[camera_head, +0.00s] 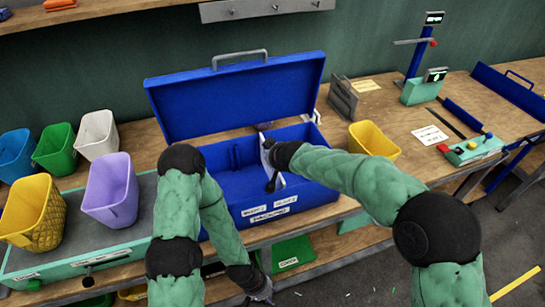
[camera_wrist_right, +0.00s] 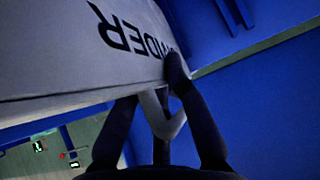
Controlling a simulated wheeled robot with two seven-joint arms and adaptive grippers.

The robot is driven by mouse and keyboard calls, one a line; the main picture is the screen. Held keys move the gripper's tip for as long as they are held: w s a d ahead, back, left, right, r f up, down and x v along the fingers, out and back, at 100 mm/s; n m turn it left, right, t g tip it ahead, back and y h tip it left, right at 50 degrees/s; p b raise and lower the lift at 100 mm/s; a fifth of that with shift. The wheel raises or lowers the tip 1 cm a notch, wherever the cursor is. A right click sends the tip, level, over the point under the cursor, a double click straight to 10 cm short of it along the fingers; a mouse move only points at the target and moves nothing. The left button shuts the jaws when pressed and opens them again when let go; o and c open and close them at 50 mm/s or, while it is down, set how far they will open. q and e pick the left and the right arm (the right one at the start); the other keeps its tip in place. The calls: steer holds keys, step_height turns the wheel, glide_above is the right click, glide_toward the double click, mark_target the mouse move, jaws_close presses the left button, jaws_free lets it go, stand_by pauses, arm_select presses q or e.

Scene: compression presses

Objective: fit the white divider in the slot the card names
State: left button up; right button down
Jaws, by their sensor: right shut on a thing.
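The white divider (camera_head: 267,152) is at the open blue box (camera_head: 310,193), mostly hidden behind my right gripper (camera_head: 271,163). In the right wrist view the divider (camera_wrist_right: 50,55) shows upside-down lettering, and the right gripper (camera_wrist_right: 155,100) is shut on its pale tab. Whether the divider is seated in a slot is hidden.
The box's raised lid (camera_head: 240,95) stands behind it. A yellow bin (camera_head: 373,141) is close to its right. Several coloured bins, including a purple one (camera_head: 110,192), stand at left. A grey rack (camera_head: 342,99) and a white sheet (camera_head: 430,134) are on the bench at right.

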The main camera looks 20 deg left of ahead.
steer(key=shift+f, duration=0.15)
steer(key=c, duration=1.2)
jaws_free()
steer(key=shift+o, duration=0.2)
steer(key=shift+f, duration=0.1)
steer(key=shift+s+f, duration=0.1)
steer(key=v, duration=1.2)
